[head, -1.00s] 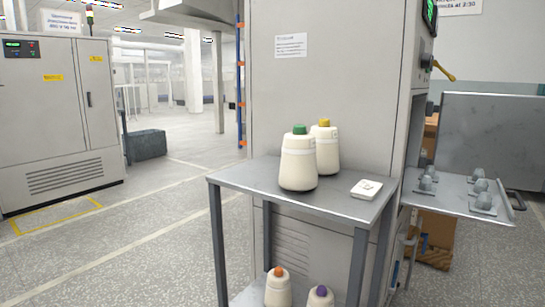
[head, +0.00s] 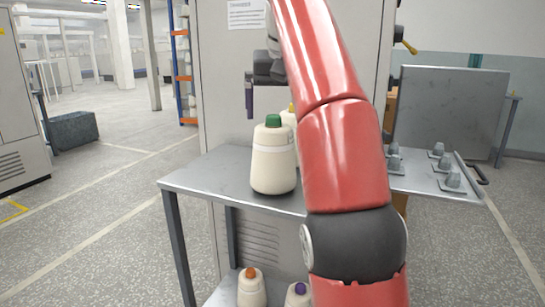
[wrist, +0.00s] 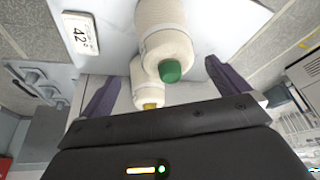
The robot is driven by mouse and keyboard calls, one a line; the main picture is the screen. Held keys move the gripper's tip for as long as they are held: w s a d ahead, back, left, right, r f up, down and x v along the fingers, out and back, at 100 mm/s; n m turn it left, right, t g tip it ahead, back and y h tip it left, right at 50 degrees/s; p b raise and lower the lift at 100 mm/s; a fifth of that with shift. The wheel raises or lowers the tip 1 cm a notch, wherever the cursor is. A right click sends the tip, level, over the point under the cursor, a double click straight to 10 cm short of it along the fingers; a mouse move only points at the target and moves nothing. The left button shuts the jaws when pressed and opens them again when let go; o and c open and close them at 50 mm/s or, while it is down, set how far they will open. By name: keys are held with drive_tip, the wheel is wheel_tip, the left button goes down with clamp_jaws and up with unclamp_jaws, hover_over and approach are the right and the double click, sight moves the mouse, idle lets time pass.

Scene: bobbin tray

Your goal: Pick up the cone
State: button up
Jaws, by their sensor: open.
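A cream cone with a green top (head: 273,165) stands upright on the metal table. A second cone with a yellow top (head: 291,118) stands behind it, mostly hidden by the first cone and my red arm. In the wrist view the green-topped cone (wrist: 160,30) and the yellow-topped cone (wrist: 146,84) show between and beyond the purple fingers. My gripper (wrist: 162,70) is open and empty. In the head view one finger of my gripper (head: 249,104) shows above and left of the green top, apart from it. The other finger is hidden there.
The table (head: 200,180) has free room left of the cones. A white card marked 42 (wrist: 80,33) lies on it. Cones with orange (head: 251,288) and purple (head: 298,295) tops stand on the lower shelf. A peg tray (head: 425,178) juts out at right.

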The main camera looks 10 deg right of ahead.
sight(274, 126)
drive_tip(key=shift+w+a+r, duration=0.1)
drive_tip(key=shift+w+a, duration=0.35)
drive_tip(key=shift+a, duration=0.05)
drive_tip(key=shift+w+a+f, duration=0.1)
drive_tip(key=shift+w+f, duration=0.05)
drive_tip(key=shift+f, duration=0.15)
drive_tip(key=shift+x, duration=3.45)
drive_tip(key=shift+f, duration=0.1)
